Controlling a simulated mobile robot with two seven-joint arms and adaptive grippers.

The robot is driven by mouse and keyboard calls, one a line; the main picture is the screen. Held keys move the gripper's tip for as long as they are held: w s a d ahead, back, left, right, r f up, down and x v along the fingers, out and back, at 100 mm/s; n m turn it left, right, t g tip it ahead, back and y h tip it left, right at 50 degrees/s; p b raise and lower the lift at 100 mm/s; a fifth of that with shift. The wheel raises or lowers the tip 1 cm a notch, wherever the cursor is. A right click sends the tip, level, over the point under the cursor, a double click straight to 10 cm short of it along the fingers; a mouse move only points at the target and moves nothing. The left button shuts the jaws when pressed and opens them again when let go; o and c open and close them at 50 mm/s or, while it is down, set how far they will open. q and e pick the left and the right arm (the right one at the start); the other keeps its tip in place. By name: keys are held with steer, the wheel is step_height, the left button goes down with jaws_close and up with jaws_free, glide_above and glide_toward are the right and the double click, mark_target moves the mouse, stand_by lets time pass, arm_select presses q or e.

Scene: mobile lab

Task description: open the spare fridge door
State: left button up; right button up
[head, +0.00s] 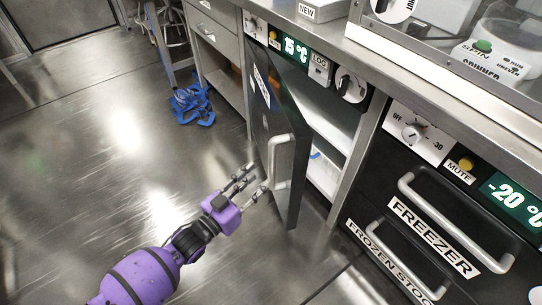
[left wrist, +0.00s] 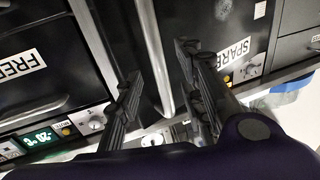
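The spare fridge door (head: 291,128) stands partly open, swung out from its cabinet, with the white interior (head: 325,172) showing to its right. Its metal bar handle (head: 274,158) is on the outer face. My left gripper (head: 257,178) is at the lower part of the handle with its fingers spread. In the left wrist view, the handle (left wrist: 155,55) runs between the two fingers of the gripper (left wrist: 161,85), with a gap on each side. My right gripper is not in view.
The freezer drawers (head: 420,215) with bar handles are right of the fridge. The metal floor (head: 110,150) left of the door is clear.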

mark_target(270, 170)
arm_select(q)
steer(key=b+x, duration=0.1)
steer(key=x, duration=0.5)
steer(key=shift+s+d+f+b, duration=0.1)
steer(key=shift+d+b, duration=0.05)
steer(key=shift+b, duration=0.2)
steer(key=shift+w+d, duration=0.3)
steer(key=shift+w, duration=0.1)
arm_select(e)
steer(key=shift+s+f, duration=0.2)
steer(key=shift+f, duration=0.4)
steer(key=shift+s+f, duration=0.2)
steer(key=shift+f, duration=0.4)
arm_select(q)
steer(key=shift+c, duration=0.2)
jaws_close()
